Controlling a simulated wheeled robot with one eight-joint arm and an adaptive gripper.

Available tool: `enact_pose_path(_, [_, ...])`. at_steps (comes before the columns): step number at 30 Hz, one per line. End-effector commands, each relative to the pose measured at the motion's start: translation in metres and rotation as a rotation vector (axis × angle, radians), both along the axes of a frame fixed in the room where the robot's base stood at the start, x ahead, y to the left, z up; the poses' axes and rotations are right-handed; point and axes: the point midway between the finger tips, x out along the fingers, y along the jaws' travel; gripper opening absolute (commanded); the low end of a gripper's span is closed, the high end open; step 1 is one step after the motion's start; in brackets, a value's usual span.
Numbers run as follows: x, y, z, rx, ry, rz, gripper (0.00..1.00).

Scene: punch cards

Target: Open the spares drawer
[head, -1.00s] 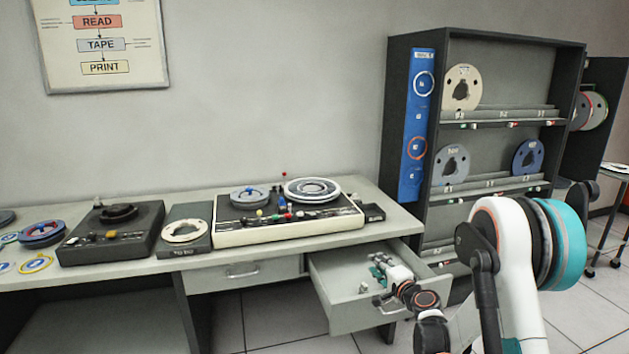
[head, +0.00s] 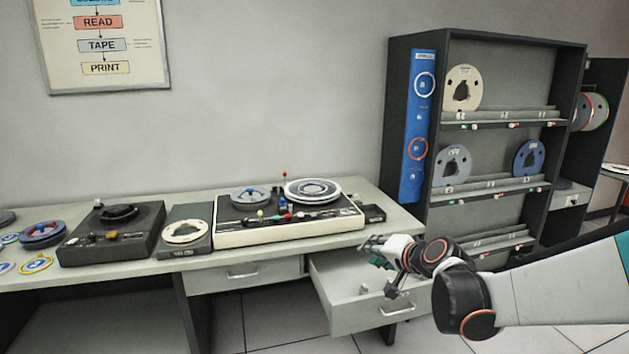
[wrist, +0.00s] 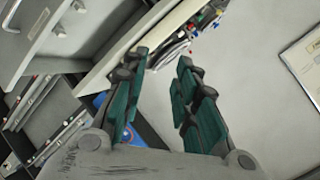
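The right-hand desk drawer (head: 345,310) is pulled well out, with a metal handle (head: 397,309) on its front. Small pale parts (head: 364,290) lie inside it. I cannot read a label on it, so I cannot tell if it is the spares drawer. My gripper (head: 372,246) is above the rear part of this drawer, near the desk's front edge, and not on the handle. In the wrist view its two green-padded fingers (wrist: 160,62) are apart with nothing between them. An open drawer (wrist: 62,28) shows at that view's upper left.
A second drawer (head: 240,276) to the left is closed. A cream tape deck (head: 290,235) and a small black box (head: 374,213) stand on the desk above. A dark reel shelf (head: 435,215) stands close on the right. Floor (head: 270,330) shows between the desk supports.

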Motion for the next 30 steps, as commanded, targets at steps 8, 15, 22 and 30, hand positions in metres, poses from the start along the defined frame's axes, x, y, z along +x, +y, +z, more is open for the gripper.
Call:
enact_pose_path(8, [-0.088,0.004,0.025,-0.221,0.062,0.089,0.27])
enact_pose_path(15, [-0.168,-0.003,0.029,-0.412,0.124,0.159,0.27])
enact_pose_path(22, [-0.245,-0.017,0.021,-0.592,0.186,0.221,0.27])
enact_pose_path(30, [-0.317,-0.039,0.002,-0.77,0.254,0.273,0.27])
